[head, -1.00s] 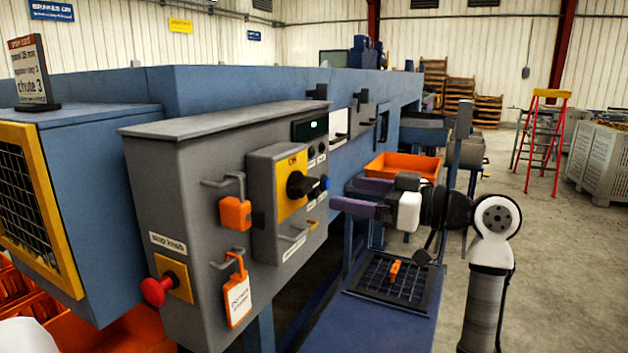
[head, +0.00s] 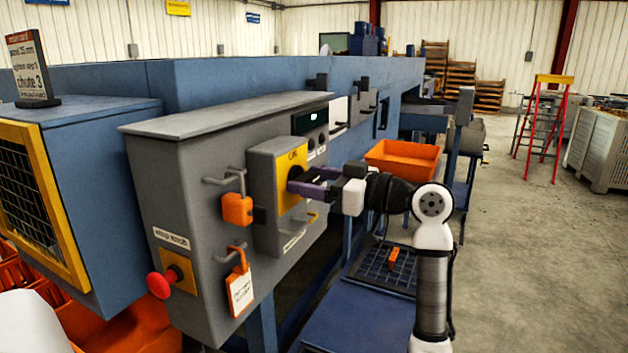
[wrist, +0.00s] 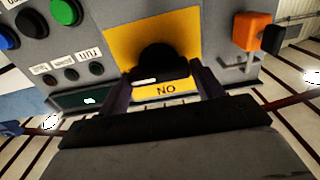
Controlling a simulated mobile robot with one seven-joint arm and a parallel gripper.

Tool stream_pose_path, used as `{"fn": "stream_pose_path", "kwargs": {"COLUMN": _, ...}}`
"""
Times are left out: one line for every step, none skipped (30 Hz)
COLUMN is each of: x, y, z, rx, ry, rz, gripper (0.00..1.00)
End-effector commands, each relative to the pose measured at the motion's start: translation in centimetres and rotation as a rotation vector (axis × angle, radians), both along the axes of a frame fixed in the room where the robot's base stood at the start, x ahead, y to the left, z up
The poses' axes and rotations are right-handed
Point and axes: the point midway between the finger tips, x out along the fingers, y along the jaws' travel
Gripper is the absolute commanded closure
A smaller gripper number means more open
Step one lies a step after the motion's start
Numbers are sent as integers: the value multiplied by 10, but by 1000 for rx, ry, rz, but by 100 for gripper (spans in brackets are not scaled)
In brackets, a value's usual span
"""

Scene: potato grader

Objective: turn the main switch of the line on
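The main switch is a black rotary knob (head: 296,174) on a yellow plate (head: 291,157) on the front of a grey box. In the wrist view the knob (wrist: 160,58) shows a pale mark low on its left side, near the upside-down ON label (wrist: 165,91). My gripper (head: 303,188) is right at the knob, with its purple fingers reaching the plate. In the wrist view my gripper (wrist: 161,82) is open, with one finger on each side of the knob. A gap seems to show at each side; contact cannot be told.
An orange padlock (head: 237,209) and a white tag (head: 241,288) hang left of the switch. A red stop button (head: 160,284) sits lower left. Small buttons (wrist: 64,12) and a dark display (wrist: 88,101) are beside the plate. An orange crate (head: 403,160) stands behind my arm.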

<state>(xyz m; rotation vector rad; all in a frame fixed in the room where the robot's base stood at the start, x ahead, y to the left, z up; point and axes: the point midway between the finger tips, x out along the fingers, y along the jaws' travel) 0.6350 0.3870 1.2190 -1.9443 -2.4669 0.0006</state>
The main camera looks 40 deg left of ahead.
Motion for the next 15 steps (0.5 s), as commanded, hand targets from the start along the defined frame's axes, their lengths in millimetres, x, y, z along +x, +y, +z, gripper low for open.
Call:
{"fn": "stream_pose_path", "kwargs": {"x": 0, "y": 0, "z": 0, "rx": 0, "ry": 0, "rz": 0, "gripper": 41}}
{"fn": "stream_pose_path", "kwargs": {"x": 0, "y": 0, "z": 0, "rx": 0, "ry": 0, "rz": 0, "gripper": 45}}
{"fn": "stream_pose_path", "kwargs": {"x": 0, "y": 0, "z": 0, "rx": 0, "ry": 0, "rz": 0, "gripper": 50}}
{"fn": "stream_pose_path", "kwargs": {"x": 0, "y": 0, "z": 0, "rx": 0, "ry": 0, "rz": 0, "gripper": 54}}
{"fn": "stream_pose_path", "kwargs": {"x": 0, "y": 0, "z": 0, "rx": 0, "ry": 0, "rz": 0, "gripper": 58}}
{"fn": "stream_pose_path", "kwargs": {"x": 0, "y": 0, "z": 0, "rx": 0, "ry": 0, "rz": 0, "gripper": 59}}
{"fn": "stream_pose_path", "kwargs": {"x": 0, "y": 0, "z": 0, "rx": 0, "ry": -1, "rz": 0, "gripper": 59}}
{"fn": "stream_pose_path", "kwargs": {"x": 0, "y": 0, "z": 0, "rx": 0, "ry": -2, "rz": 0, "gripper": 59}}
{"fn": "stream_pose_path", "kwargs": {"x": 0, "y": 0, "z": 0, "rx": 1, "ry": -4, "rz": 0, "gripper": 59}}
{"fn": "stream_pose_path", "kwargs": {"x": 0, "y": 0, "z": 0, "rx": 2, "ry": -7, "rz": 0, "gripper": 59}}
{"fn": "stream_pose_path", "kwargs": {"x": 0, "y": 0, "z": 0, "rx": 3, "ry": -11, "rz": 0, "gripper": 59}}
{"fn": "stream_pose_path", "kwargs": {"x": 0, "y": 0, "z": -1, "rx": 4, "ry": -18, "rz": 0, "gripper": 59}}
{"fn": "stream_pose_path", "kwargs": {"x": 0, "y": 0, "z": -1, "rx": 6, "ry": -25, "rz": 0, "gripper": 59}}
{"fn": "stream_pose_path", "kwargs": {"x": 0, "y": 0, "z": -1, "rx": 8, "ry": -33, "rz": 0, "gripper": 59}}
{"fn": "stream_pose_path", "kwargs": {"x": 0, "y": 0, "z": -1, "rx": 11, "ry": -47, "rz": 0, "gripper": 59}}
